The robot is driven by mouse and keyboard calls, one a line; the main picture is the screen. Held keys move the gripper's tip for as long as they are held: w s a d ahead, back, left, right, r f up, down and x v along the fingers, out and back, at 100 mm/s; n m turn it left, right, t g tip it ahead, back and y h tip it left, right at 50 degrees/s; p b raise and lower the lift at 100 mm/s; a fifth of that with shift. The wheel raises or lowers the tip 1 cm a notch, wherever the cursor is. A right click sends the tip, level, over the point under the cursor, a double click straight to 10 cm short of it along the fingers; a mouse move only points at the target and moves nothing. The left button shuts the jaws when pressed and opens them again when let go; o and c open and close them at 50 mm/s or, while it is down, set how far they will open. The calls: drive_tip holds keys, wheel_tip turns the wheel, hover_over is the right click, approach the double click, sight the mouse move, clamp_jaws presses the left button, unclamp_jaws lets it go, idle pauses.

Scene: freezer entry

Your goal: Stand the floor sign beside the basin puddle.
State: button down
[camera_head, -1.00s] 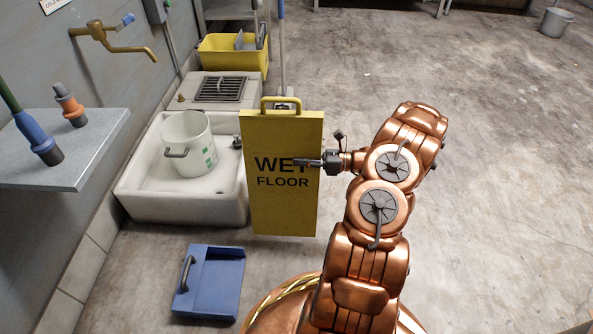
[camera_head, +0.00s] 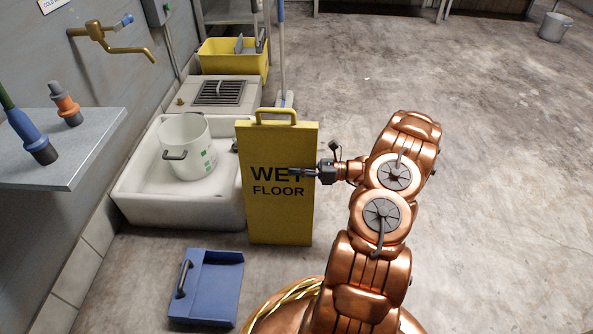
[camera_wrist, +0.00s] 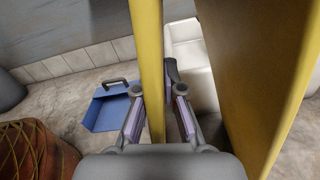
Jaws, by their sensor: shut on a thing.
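The yellow floor sign (camera_head: 280,215), lettered WET FLOOR with a handle on top, stands upright in front of the right end of the white basin (camera_head: 180,212). My gripper (camera_head: 303,173) is shut on the sign's right edge, at about the height of the lettering. In the wrist view my gripper (camera_wrist: 158,92) has a finger on each side of one yellow panel (camera_wrist: 148,50); a second panel (camera_wrist: 255,80) is to the right, apart from it. I cannot tell whether the sign's foot touches the floor. No puddle can be made out; the sign hides some floor.
A white bucket (camera_head: 186,145) sits in the basin. A blue dustpan (camera_head: 206,285) lies on the floor left of the sign. A yellow tub (camera_head: 228,64) and a drain grate (camera_head: 221,92) are behind. A grey shelf (camera_head: 75,150) juts out at left.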

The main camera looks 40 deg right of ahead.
drive_tip(key=c, duration=1.3)
unclamp_jaws()
drive_tip(key=shift+f, duration=0.1)
drive_tip(key=p+v, duration=0.3)
drive_tip(key=v, duration=0.9)
drive_tip(key=shift+p, duration=0.35)
